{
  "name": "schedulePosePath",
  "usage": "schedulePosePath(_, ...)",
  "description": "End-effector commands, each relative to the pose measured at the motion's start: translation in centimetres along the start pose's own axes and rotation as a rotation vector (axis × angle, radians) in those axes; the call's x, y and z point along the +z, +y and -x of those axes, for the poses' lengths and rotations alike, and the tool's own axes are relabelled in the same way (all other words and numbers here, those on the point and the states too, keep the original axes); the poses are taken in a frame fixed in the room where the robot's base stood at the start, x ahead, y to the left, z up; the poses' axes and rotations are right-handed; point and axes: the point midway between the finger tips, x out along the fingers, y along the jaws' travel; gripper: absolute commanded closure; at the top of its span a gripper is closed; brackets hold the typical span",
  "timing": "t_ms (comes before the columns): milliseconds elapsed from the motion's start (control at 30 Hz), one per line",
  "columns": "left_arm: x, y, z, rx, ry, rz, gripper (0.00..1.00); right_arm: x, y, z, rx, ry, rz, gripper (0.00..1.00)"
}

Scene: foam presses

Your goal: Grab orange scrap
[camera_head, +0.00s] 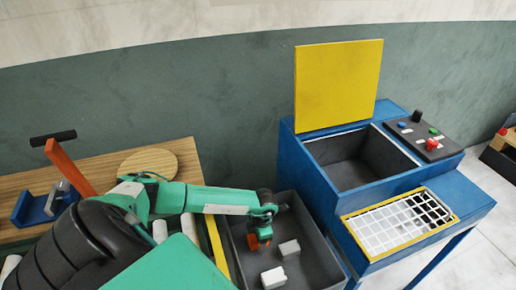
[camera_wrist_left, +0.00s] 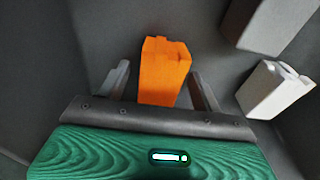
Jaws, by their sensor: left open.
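The orange scrap (camera_wrist_left: 163,72) is a small blocky piece inside a dark grey bin (camera_head: 317,240). In the left wrist view it stands between the two spread fingers of my left gripper (camera_wrist_left: 160,80), with a gap on either side. In the head view my left gripper (camera_head: 266,213) points down into the bin, and the orange scrap (camera_head: 253,241) shows just below it, partly covered. The left gripper is open and holds nothing. My right gripper is not in view.
Two pale grey scraps (camera_head: 289,249) (camera_head: 273,277) lie in the bin, whose walls stand close around my left gripper. A blue press (camera_head: 300,165) with a raised yellow lid (camera_head: 338,85) stands to the right. A wooden table (camera_head: 95,178) is on the left.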

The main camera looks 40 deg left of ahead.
Motion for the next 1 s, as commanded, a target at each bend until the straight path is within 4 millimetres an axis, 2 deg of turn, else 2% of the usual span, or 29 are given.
schedulePosePath(233,0.1,0.0,-0.2,0.0,-0.002,-0.001,0.34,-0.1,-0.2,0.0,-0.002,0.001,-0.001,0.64)
schedulePosePath(400,0.1,0.0,-0.2,0.0,-0.002,0.0,0.67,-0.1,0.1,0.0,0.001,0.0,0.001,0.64)
schedulePosePath(467,0.1,0.0,-0.2,0.0,-0.002,0.0,0.79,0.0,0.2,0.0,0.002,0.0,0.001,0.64)
schedulePosePath(500,0.1,0.0,-0.1,0.0,-0.002,0.0,0.81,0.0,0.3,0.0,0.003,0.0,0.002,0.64)
schedulePosePath(833,0.0,0.1,0.1,0.001,-0.002,0.0,0.81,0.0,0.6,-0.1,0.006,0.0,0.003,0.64)
schedulePosePath(1000,-0.1,0.1,1.6,0.002,-0.005,-0.002,0.81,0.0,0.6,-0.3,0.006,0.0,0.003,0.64)
